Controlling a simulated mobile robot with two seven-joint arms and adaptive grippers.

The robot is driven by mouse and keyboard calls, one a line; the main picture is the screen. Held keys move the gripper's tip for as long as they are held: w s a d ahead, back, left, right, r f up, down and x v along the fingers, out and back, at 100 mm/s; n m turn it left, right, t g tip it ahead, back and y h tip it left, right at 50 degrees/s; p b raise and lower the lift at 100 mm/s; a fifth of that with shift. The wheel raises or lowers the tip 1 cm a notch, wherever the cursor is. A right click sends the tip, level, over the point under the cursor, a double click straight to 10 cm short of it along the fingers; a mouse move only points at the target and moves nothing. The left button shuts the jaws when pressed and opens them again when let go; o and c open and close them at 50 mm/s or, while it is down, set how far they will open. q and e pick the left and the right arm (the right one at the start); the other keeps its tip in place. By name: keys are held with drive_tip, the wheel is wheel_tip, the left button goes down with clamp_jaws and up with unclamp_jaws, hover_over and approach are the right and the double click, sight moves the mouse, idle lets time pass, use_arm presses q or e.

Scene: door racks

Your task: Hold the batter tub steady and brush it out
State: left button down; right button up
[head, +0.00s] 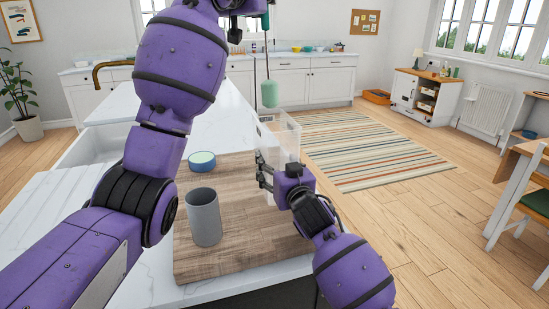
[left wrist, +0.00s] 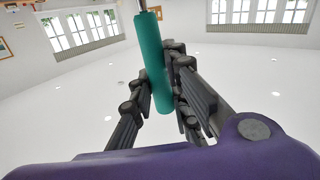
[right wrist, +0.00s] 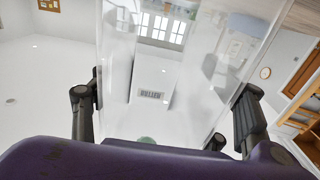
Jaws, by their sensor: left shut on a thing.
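The clear batter tub (head: 284,137) stands at the right edge of the wooden board, see-through in the right wrist view (right wrist: 185,60). My right gripper (head: 264,170) is at the tub, its fingers spread to either side of it in the right wrist view (right wrist: 165,110); whether they press on it I cannot tell. My left gripper (head: 243,6), partly cut off at the top, is shut on the brush's teal handle (left wrist: 154,60). The brush's thin rod hangs down to a pale green head (head: 269,94), which appears just above the tub's opening. The tub's inside is unclear.
The white counter (head: 215,115) is clear beyond the board. My left arm hides part of the counter. The floor and striped rug (head: 365,150) lie to the right.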

drive_tip(key=o, duration=0.5)
drive_tip(key=shift+c, duration=0.2)
drive_tip(key=v, duration=1.2)
drive_tip(key=shift+r, duration=0.1)
